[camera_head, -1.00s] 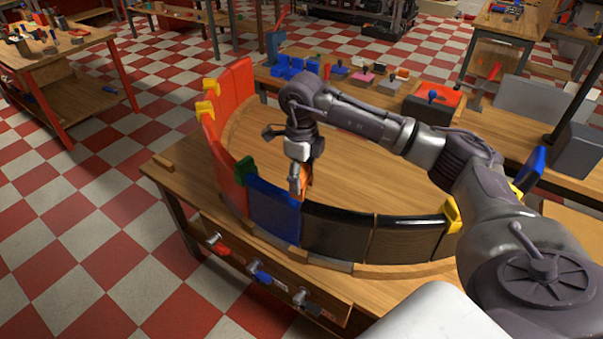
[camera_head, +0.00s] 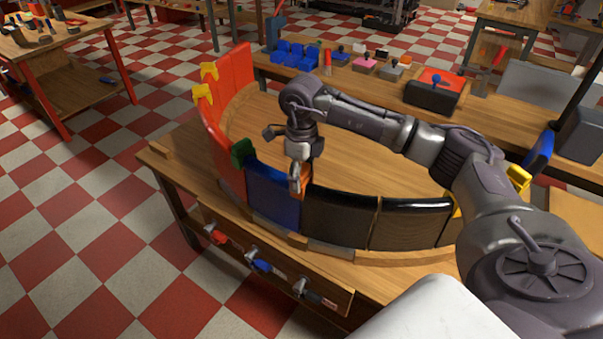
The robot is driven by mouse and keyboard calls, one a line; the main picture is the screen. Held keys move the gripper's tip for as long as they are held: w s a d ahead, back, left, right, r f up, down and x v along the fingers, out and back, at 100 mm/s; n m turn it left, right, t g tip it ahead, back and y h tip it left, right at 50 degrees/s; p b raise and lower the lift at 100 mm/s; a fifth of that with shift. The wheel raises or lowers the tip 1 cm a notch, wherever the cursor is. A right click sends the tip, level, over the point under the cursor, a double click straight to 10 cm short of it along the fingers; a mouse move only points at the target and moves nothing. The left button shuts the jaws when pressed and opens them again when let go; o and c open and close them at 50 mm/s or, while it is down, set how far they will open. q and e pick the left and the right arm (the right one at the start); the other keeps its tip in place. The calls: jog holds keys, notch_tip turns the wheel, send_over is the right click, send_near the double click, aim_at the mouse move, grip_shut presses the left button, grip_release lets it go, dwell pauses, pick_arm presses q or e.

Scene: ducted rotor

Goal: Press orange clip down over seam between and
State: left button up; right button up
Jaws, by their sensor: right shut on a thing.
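My right gripper (camera_head: 297,181) points down at the top edge of the curved wall, where the blue panel (camera_head: 272,197) meets a black panel (camera_head: 338,216). It is shut on the orange clip (camera_head: 306,190), which shows only as a small orange patch beside the fingers. The gripper hides most of the clip and the top of that seam, so I cannot tell whether the clip touches the panels. My left gripper is not in view.
A green clip (camera_head: 243,153) sits over the red-blue seam, and yellow clips (camera_head: 203,91) sit on the red panels (camera_head: 236,80). A second black panel (camera_head: 410,222) continues right. The wooden table (camera_head: 375,165) inside the ring is bare. Blue parts (camera_head: 292,54) stand on the bench behind.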

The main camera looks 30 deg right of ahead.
jog(key=shift+f, duration=0.2)
dwell(0.4)
jog(key=o, duration=1.2)
jog(key=shift+c, duration=0.2)
jog(key=shift+r, duration=0.1)
notch_tip(320, 180, up, 12)
jog(key=shift+f, duration=0.1)
